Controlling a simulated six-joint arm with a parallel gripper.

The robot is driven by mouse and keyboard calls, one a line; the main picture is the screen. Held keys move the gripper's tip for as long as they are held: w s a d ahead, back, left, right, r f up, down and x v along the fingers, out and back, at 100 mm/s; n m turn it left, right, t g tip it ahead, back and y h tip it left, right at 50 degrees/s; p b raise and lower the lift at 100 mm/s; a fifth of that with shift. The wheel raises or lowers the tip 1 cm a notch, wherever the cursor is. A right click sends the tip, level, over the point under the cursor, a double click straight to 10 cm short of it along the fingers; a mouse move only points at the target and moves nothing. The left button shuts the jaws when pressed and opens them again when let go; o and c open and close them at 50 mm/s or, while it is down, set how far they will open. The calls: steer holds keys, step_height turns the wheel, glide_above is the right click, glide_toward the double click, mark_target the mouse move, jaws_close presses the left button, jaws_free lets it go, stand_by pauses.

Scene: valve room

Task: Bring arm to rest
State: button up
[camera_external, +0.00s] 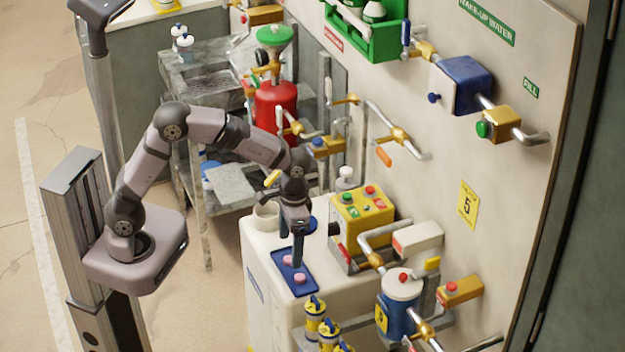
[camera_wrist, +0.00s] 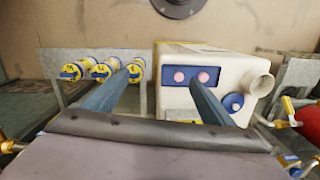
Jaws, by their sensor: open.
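My gripper (camera_external: 298,258) hangs down from my arm over the white cabinet (camera_external: 262,262), beside a small blue tray (camera_external: 304,291). In the wrist view my gripper (camera_wrist: 158,80) shows two blue-grey fingers set wide apart, with nothing held between them. The blue tray (camera_wrist: 191,70) holds two round pink pieces there, and the right finger overlaps its lower edge. I cannot tell whether the fingertips touch the tray or are above it. My arm is bent, reaching out from its base on the left.
A yellow button box (camera_external: 362,215) and a blue container with a white lid (camera_external: 398,312) stand close on the right. Pipes and valves stick out of the wall panel (camera_external: 505,215). A metal shelf cart (camera_external: 200,160) stands behind my arm.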

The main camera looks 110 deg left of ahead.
steer(key=s+d+m+p, duration=0.1)
steer(key=s+d+m, duration=0.3)
steer(key=d, duration=0.6)
steer(key=s+d+m+p, duration=0.1)
steer(key=s+d+m, duration=0.2)
steer(key=s+d, duration=0.6)
steer(key=shift+s+d+r+m+t, duration=0.25)
steer(key=shift+s+d+m+t, duration=0.05)
steer(key=shift+d+m+t, duration=0.1)
